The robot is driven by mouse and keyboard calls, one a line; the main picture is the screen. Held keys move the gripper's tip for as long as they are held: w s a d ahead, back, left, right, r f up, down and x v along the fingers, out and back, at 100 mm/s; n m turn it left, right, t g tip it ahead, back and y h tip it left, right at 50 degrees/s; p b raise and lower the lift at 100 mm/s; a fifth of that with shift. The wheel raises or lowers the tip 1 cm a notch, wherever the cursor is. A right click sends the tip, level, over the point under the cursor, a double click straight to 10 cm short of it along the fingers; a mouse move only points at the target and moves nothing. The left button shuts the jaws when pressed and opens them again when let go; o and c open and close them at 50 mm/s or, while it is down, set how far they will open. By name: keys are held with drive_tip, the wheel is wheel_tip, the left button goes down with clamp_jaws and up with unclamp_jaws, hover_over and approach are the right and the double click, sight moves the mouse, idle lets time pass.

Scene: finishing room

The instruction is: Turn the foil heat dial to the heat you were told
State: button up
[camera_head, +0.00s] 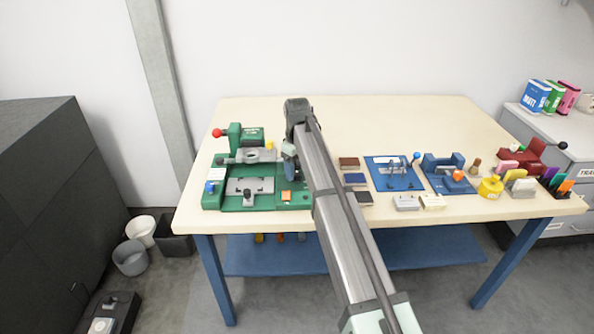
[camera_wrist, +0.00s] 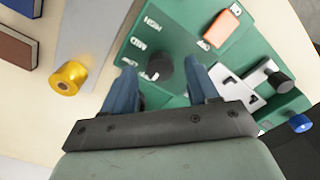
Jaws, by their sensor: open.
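The foil heat dial (camera_wrist: 160,68) is a dark round knob on the green machine plate (camera_wrist: 185,30) in the wrist view. White labels (camera_wrist: 138,44) stand in a row to its left and above; the top one seems to read HIGH. A small pale mark shows at the knob's lower left edge; I cannot tell its setting for sure. My gripper (camera_wrist: 162,65) is open, with one blue-grey finger on each side of the dial. I cannot tell whether they touch it. In the head view my gripper (camera_head: 290,168) is over the green machine's right side and the dial is hidden.
The green machine (camera_head: 224,200) has a red-knobbed lever (camera_head: 217,133) at its left. An orange block (camera_wrist: 221,29) lies on its plate and a yellow roll (camera_wrist: 68,78) is nearby. Dark blocks (camera_head: 355,179) and a blue fixture (camera_head: 393,174) stand to the right. The table's back is clear.

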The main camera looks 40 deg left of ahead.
drive_tip(key=shift+f, duration=0.5)
drive_tip(key=shift+c, duration=0.3)
drive_tip(key=c, duration=1)
drive_tip(key=shift+m, duration=0.4)
drive_tip(key=m, duration=0.3)
drive_tip(key=shift+m, duration=2.4)
